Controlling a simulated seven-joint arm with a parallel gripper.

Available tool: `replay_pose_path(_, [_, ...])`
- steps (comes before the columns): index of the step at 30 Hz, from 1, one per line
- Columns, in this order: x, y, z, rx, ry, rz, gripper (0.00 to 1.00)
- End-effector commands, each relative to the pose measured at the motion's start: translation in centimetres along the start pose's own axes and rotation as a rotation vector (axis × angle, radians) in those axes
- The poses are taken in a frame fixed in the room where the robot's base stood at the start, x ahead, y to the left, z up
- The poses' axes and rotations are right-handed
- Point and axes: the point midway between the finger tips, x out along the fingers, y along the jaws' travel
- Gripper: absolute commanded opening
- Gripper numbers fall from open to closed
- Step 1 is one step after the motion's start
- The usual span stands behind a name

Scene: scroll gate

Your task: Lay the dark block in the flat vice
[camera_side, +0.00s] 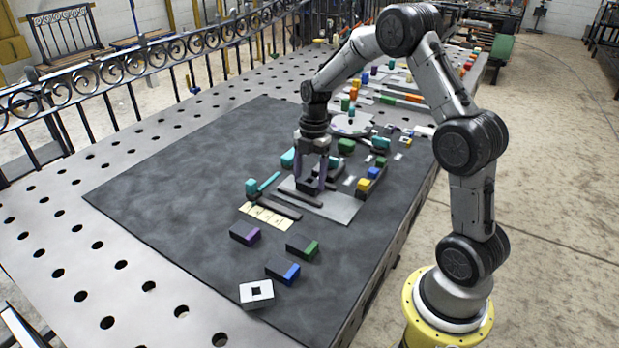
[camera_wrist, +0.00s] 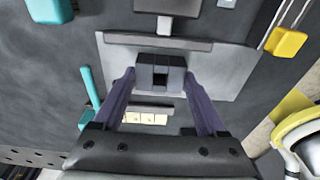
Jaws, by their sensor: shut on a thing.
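My gripper (camera_side: 311,181) points down over the flat vice, a pale grey plate (camera_side: 342,208) with dark bars across it. In the wrist view the two purple fingers of my gripper (camera_wrist: 160,76) stand either side of the dark block (camera_wrist: 160,70) and are shut on it. The block shows dark grey faces with a darker middle. The vice plate (camera_wrist: 115,62) lies beneath, and one dark bar (camera_wrist: 158,42) runs across just beyond the block. In the side view the fingers mostly hide the block. I cannot tell whether the block touches the plate.
A teal-handled piece (camera_side: 252,187) and a cream marked strip (camera_side: 266,217) lie left of the vice. Purple (camera_side: 245,234), green (camera_side: 302,247) and blue (camera_side: 283,272) tipped blocks lie in front, near a white square with a dark hole (camera_side: 257,292). A yellow block (camera_wrist: 286,42) stands right of the plate.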

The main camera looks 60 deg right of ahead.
Motion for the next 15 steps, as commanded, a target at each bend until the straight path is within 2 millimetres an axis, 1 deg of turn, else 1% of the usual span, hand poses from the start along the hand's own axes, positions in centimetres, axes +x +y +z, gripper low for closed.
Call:
replay_pose_path(13, [0.6,0.1,0.13,-0.001,-0.002,0.005,0.0])
replay_pose_path(14, [0.67,0.04,0.11,0.0,-0.001,0.003,0.8])
replay_pose_path(15, [0.67,0.03,0.11,0.0,-0.001,0.003,0.87])
